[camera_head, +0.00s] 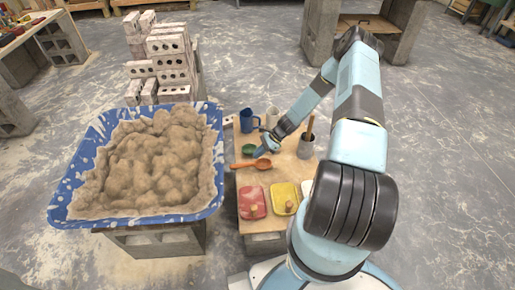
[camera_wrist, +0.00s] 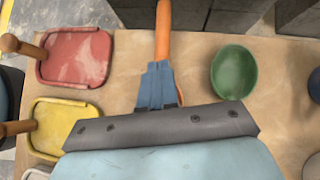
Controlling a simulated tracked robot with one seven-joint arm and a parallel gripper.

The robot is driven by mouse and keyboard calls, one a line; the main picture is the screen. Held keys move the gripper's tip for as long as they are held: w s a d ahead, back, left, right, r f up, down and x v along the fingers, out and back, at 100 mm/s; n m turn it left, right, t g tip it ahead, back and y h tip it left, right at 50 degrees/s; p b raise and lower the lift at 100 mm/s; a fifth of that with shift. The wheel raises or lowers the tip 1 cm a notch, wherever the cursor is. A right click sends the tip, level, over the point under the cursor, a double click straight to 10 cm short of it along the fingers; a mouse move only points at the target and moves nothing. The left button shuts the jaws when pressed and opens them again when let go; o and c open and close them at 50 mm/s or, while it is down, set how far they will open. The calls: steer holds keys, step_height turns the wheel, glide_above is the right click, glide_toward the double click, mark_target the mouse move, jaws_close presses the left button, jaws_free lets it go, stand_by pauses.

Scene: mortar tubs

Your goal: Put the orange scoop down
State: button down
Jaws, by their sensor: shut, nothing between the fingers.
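The orange scoop (camera_head: 246,164) lies on the wooden board, its handle pointing left and its bowl to the right in the head view. In the wrist view its handle (camera_wrist: 163,25) runs up to the top edge, and most of the bowl is hidden behind my fingers. My gripper (camera_head: 261,151) is shut and empty, close to the bowl end of the scoop. In the wrist view my blue fingertips (camera_wrist: 157,70) overlap the scoop; I cannot tell whether they touch it.
A green bowl (camera_head: 248,149), blue mug (camera_head: 247,122), pale mug (camera_head: 272,117) and grey pot (camera_head: 306,150) stand close by. Red (camera_head: 250,203) and yellow (camera_head: 283,195) trowel boards lie in front. The blue mortar tub (camera_head: 75,160) is left. Bare board (camera_head: 267,178) shows below the scoop.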

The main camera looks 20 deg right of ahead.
mark_target(242, 165)
step_height(242, 165, down, 4)
steer(key=shift+f, duration=0.1)
steer(key=shift+s+a, duration=0.1)
steer(key=shift+a, duration=0.4)
steer(key=a, duration=0.6)
steer(key=shift+s, duration=0.15)
